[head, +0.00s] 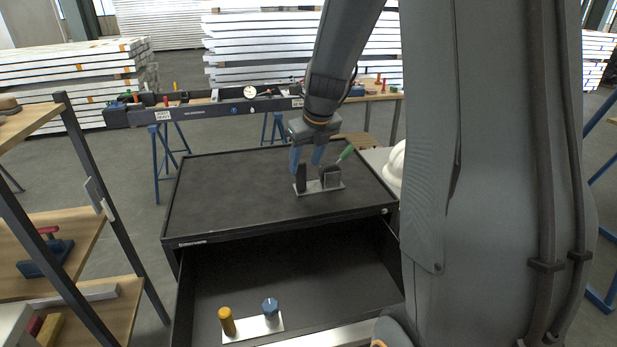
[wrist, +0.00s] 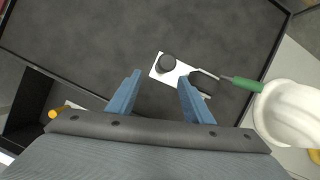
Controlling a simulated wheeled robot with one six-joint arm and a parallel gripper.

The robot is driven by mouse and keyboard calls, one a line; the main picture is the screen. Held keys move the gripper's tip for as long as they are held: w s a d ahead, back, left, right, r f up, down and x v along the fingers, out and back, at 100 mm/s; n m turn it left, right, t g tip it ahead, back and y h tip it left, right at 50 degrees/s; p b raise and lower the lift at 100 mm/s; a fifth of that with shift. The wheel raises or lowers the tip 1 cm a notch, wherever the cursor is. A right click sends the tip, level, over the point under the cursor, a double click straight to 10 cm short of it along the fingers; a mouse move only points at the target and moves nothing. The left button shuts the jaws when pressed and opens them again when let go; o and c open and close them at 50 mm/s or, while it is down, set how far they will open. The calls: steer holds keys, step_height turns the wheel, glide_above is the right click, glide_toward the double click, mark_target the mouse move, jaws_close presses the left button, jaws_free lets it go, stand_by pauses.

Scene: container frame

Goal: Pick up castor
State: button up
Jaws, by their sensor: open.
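A small white plate (head: 318,187) lies on the dark cabinet top and holds two dark pieces. One is a black upright cylinder (head: 300,178), round from above in the wrist view (wrist: 167,63). The other is a dark, blocky piece (head: 332,175), possibly the castor, partly hidden behind a finger in the wrist view (wrist: 203,82). A green-handled tool (head: 345,153) is beside it, its handle pointing right in the wrist view (wrist: 243,84). My gripper (head: 306,164) is open and empty above the plate, its blue fingers spread in the wrist view (wrist: 160,80).
The cabinet's drawer (head: 290,265) is open, with a white plate (head: 247,328) holding an orange cylinder (head: 227,321) and a blue knob-like piece (head: 270,309). A white helmet (wrist: 290,108) sits to the right. The left of the cabinet top (head: 225,190) is clear.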

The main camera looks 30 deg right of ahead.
mark_target(301, 176)
steer(key=shift+w+d+f+m, duration=0.15)
steer(key=shift+w+d+m, duration=0.1)
steer(key=shift+w+m, duration=0.3)
steer(key=shift+w+f, duration=0.15)
steer(key=shift+f, duration=0.15)
steer(key=shift+p+x, duration=0.9)
steer(key=shift+x, duration=2.5)
jaws_close()
